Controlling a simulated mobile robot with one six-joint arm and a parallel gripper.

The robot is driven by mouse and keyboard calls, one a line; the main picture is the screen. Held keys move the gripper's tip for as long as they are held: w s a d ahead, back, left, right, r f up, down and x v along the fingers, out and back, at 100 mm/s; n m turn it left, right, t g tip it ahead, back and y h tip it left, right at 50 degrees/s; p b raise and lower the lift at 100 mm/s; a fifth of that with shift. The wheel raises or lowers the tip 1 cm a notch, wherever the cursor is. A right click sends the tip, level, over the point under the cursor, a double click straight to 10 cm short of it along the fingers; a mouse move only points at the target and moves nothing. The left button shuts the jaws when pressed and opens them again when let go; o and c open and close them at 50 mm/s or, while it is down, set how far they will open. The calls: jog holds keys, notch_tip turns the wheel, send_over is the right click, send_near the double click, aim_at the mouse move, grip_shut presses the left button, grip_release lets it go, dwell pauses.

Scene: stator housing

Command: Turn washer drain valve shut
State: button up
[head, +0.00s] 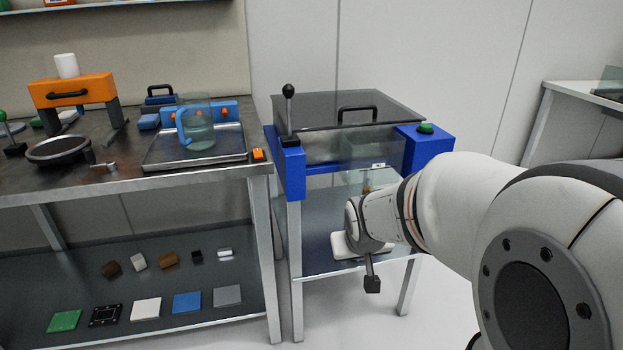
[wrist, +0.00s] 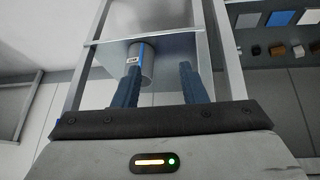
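The washer is a glass-fronted box with blue corner blocks (head: 290,172) and a dark lid (head: 350,107) on a steel stand. My gripper (wrist: 160,67) points in under the box. Its two dark blue fingers are apart with nothing gripped between them. In the wrist view, which looks upside down, a grey cylinder with a label (wrist: 146,62) is just beyond the left finger, partly covered by it; I cannot tell whether they touch. In the head view my wrist hides the fingertips. I cannot make out a drain valve handle for certain.
The stand's legs (head: 296,270) and shelf (head: 318,250) frame the space around my gripper. A bench (head: 150,183) with a tray and jug stands left, with blocks and pads on its lower shelf (head: 220,278). Floor in front of the stand is clear.

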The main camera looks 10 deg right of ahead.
jog(key=w+d+f+t+y+b, duration=0.1)
jog(key=w+d+f+t+b, duration=0.3)
jog(key=w, duration=0.4)
jog(key=w+d+f+n+t+b, duration=0.1)
jog(key=w+d+f+t+b, duration=0.1)
jog(key=w+d+f+t, duration=0.4)
jog(key=w+d+f+t+y+b, duration=0.1)
jog(key=w+d+f+t+b, duration=0.15)
jog(key=w+d, duration=0.55)
jog(key=w+b, duration=0.1)
jog(key=w, duration=0.2)
jog(key=w+a+b, duration=0.1)
jog(key=w, duration=0.2)
jog(key=w+a+r, duration=0.1)
jog(key=w, duration=0.2)
jog(key=shift+a+b, duration=0.1)
jog(key=shift+b, duration=0.3)
jog(key=shift+c, duration=0.4)
grip_shut()
